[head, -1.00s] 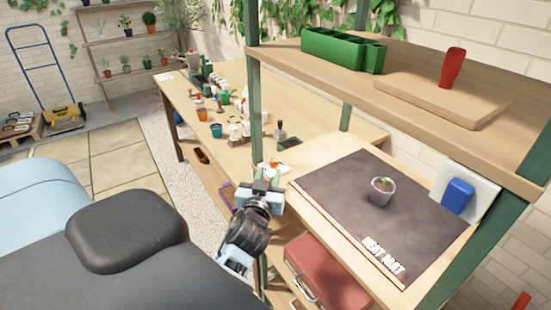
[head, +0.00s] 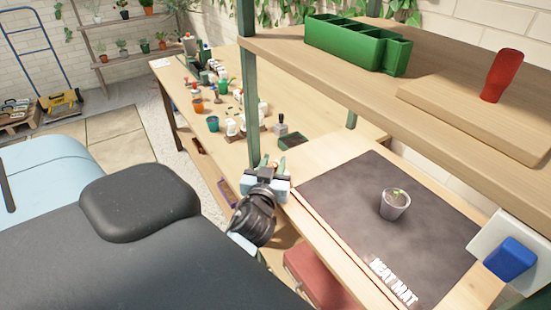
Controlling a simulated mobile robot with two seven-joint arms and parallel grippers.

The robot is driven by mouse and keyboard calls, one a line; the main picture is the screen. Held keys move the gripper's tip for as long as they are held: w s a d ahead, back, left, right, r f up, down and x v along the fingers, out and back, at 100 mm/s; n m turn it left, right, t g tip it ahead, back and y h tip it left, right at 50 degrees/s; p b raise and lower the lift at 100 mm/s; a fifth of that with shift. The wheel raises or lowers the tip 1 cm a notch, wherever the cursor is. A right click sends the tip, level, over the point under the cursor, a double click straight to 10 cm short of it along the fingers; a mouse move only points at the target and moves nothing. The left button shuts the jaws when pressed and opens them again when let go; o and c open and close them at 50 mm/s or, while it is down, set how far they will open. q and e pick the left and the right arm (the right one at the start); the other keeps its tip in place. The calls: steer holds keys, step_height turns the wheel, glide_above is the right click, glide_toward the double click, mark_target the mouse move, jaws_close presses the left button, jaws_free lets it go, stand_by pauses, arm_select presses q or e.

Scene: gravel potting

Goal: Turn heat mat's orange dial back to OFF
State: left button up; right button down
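The dark heat mat (head: 350,212), lettered HEAT MAT along its front, lies on the wooden shelf at the right. A grey pot with a small seedling (head: 394,206) stands on it. A white plate (head: 487,242) with a blue block (head: 510,259) is beside the mat's right edge. I see no orange dial; I cannot tell whether the blue block is a control. My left gripper (head: 266,170) is left of the mat, apart from the plate. Its fingertips are small and partly hidden, so its opening is unclear. My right gripper is not in view.
An upper shelf holds a green divided tray (head: 357,44) and a board (head: 470,115) with a red-handled object (head: 502,75). A green post (head: 247,90) rises near my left gripper. A red case (head: 318,279) is below. A long bench (head: 310,110) holds several pots and bottles.

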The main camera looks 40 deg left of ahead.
arm_select(q)
steer(key=shift+s+d+r, duration=0.1)
steer(key=shift+s, duration=0.05)
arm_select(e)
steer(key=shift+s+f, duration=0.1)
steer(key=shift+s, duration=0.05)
